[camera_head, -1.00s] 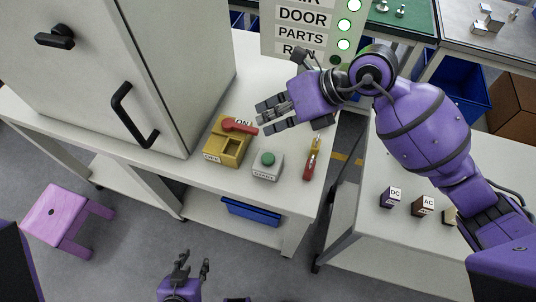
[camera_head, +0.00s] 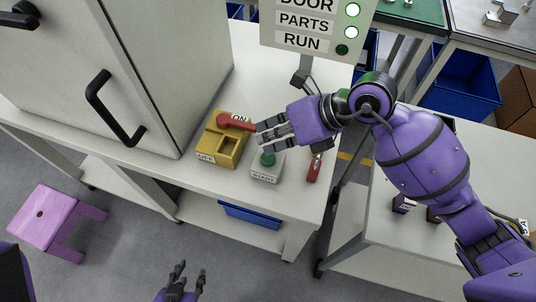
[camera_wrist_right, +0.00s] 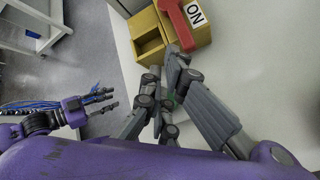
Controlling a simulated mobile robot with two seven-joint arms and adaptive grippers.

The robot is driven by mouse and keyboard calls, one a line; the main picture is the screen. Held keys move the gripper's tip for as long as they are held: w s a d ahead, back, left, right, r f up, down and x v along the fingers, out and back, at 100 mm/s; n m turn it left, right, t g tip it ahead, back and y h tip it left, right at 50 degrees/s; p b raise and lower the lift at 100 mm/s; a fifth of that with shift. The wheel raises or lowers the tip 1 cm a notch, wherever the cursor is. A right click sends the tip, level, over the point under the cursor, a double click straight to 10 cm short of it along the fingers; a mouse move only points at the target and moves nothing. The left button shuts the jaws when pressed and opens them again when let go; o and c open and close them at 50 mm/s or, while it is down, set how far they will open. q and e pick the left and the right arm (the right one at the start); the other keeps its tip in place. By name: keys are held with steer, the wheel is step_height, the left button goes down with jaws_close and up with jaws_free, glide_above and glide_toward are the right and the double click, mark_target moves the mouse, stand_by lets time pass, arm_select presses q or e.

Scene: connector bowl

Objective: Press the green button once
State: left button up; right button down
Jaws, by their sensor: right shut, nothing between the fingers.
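The green button (camera_head: 267,158) is a round cap on a small grey box (camera_head: 266,173) labelled START, on the white bench. My right gripper (camera_head: 262,138) is shut and empty. In the head view its fingertips show just above the button, between it and the red handle; I cannot tell whether they touch the button. In the right wrist view the shut fingers (camera_wrist_right: 163,82) point toward the yellow box and hide most of the button area. My left gripper (camera_head: 187,270) is open and empty, low at the bottom of the head view, away from the bench.
A yellow box (camera_head: 222,146) with a red handle (camera_head: 235,122) and an ON label stands left of the button. A red tool (camera_head: 314,167) lies to its right. A sign panel (camera_head: 310,28) stands behind, its RUN lamp (camera_head: 342,49) dark. A cabinet (camera_head: 150,75) stands at left.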

arm_select(q)
steer(key=shift+s+f, duration=0.1)
steer(key=shift+s, duration=0.3)
stand_by(0.8)
steer(key=shift+s+f, duration=0.1)
steer(key=shift+f, duration=0.05)
arm_select(e)
steer(key=shift+f, duration=0.4)
